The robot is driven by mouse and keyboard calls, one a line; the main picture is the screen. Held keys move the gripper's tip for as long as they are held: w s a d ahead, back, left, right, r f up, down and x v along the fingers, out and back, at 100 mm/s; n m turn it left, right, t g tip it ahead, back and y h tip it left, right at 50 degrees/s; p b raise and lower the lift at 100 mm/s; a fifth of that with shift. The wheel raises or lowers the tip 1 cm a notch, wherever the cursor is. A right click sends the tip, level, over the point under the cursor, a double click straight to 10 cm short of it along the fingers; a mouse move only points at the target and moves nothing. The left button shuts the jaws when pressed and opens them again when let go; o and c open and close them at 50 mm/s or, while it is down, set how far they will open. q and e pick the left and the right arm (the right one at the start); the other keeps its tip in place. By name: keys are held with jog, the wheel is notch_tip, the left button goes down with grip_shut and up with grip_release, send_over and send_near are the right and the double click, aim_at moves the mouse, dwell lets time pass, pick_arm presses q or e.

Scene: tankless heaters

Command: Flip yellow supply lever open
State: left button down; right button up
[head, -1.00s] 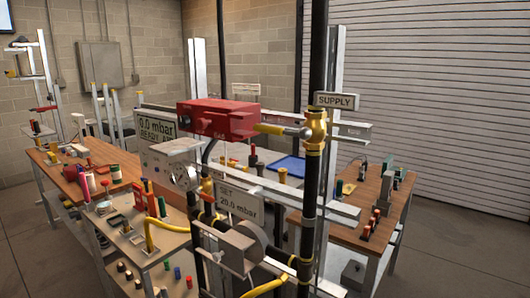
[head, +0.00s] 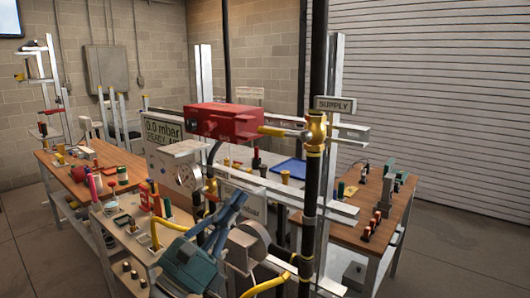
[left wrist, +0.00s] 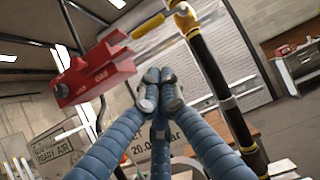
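The yellow supply lever (head: 271,131) sticks out level to the left from the brass valve (head: 316,131) on the black vertical pipe, beside the SUPPLY sign (head: 335,104). In the left wrist view the lever (left wrist: 148,27) and valve (left wrist: 186,19) are at the top, beyond the fingertips. My left gripper (head: 238,200) is below and left of the lever, apart from it, fingers pointing up and to the right. In the left wrist view its blue fingers (left wrist: 158,78) meet at the tips with nothing between them. My right gripper is not in view.
A red GAS box (head: 222,122) sits just left of the lever, near its free end. Metal rails (head: 300,195) and the black pipe (head: 311,190) stand close to my left gripper. Cluttered benches lie on both sides. A yellow hose (head: 265,283) runs below.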

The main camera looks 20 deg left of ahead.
aim_at(282, 133)
pick_arm(q)
jog(key=s+r+p+x, duration=0.1)
jog(key=r+p+x, duration=0.1)
jog(key=p+x, duration=0.5)
jog(key=x, duration=0.5)
jog(key=shift+w+r, duration=0.2)
jog(key=shift+r, duration=0.25)
jog(key=shift+w+a+f, duration=0.1)
jog(key=shift+a+r+m+h+b, duration=0.15)
jog(key=shift+r+m+h+b, duration=0.1)
jog(key=shift+m+h+b, duration=0.25)
